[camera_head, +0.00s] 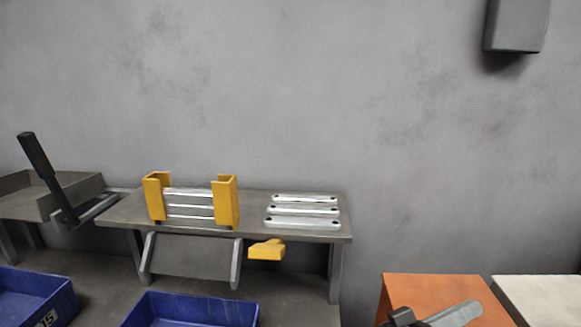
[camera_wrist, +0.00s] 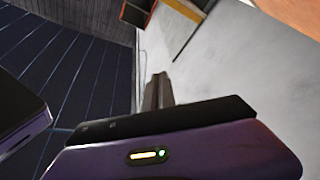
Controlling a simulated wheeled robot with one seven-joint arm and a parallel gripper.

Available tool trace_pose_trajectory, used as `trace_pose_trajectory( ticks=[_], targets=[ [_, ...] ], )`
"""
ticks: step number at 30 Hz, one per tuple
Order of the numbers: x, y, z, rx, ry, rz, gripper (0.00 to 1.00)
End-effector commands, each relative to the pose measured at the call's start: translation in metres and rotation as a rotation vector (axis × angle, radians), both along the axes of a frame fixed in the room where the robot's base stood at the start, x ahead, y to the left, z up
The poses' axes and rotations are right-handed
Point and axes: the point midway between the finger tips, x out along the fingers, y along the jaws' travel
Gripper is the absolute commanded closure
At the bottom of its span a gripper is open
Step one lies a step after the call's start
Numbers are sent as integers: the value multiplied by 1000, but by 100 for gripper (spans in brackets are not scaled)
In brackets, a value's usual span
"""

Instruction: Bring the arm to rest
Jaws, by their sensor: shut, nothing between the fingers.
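My gripper (camera_wrist: 157,90) shows in the wrist view as a narrow dark pair of fingers, closed together with nothing between them. It points away over a pale floor, clear of any bracket. In the head view I cannot make out the gripper for sure. Several galvanized brackets (camera_head: 189,204) sit between the yellow uprights of a holder (camera_head: 227,203) on the grey bench. More flat metal brackets (camera_head: 302,210) lie side by side on the bench to the right of the holder.
A black-handled lever (camera_head: 36,158) stands by a grey tray at the left. Blue bins (camera_head: 190,309) stand in front of the bench. A yellow piece (camera_head: 267,250) sits under the bench's front edge. An orange box top (camera_head: 440,290) and a white surface (camera_head: 540,298) are at the lower right.

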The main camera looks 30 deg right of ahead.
Motion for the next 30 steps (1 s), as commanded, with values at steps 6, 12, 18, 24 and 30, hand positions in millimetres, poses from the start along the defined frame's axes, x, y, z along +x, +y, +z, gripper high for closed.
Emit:
trace_pose_trajectory(
  ticks=[6, 12, 18, 24, 30],
  targets=[
    [33, -8, -1, 41, 49, 140, 100],
    [72, -12, -19, 113, 115, 350, 100],
    [111, 12, -71, 231, 200, 693, 100],
    [114, 89, -139, 389, 206, 1152, 100],
    [70, 165, -163, 514, 86, 1484, 100]
  ],
)
